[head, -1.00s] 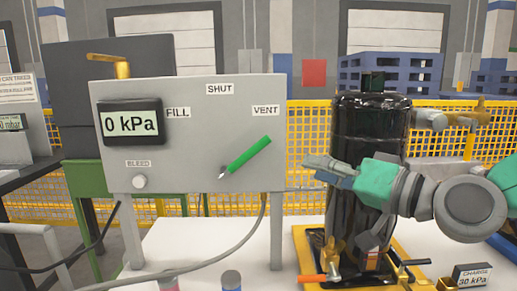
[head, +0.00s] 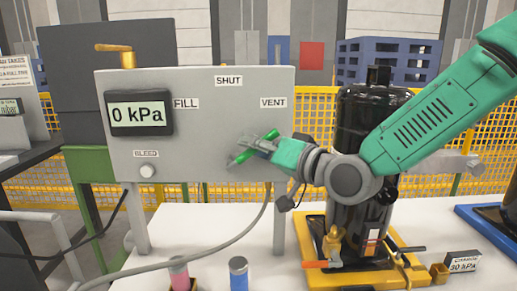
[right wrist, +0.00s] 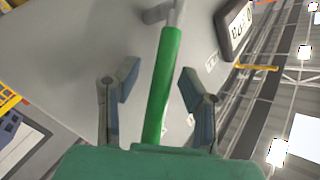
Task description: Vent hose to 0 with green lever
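The grey panel (head: 215,125) carries the labels FILL (head: 186,103), SHUT (head: 228,81) and VENT (head: 273,102). Its display (head: 139,114) reads 0 kPa. The green lever (head: 240,158) is mostly hidden behind my right gripper (head: 256,148) in the head view. In the right wrist view, the lever (right wrist: 162,85) runs between the two spread fingers of the right gripper (right wrist: 160,84), with a gap on both sides. The gripper is open around the lever. The lever's exact angle is hard to read now. My left gripper is not in view.
A white knob (head: 148,171) sits under BLEED. A grey hose (head: 200,258) hangs from the panel. Pink and blue cylinders (head: 238,273) stand on the white table below. A black tank (head: 362,125) on a yellow base (head: 312,235) stands right, close behind my arm.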

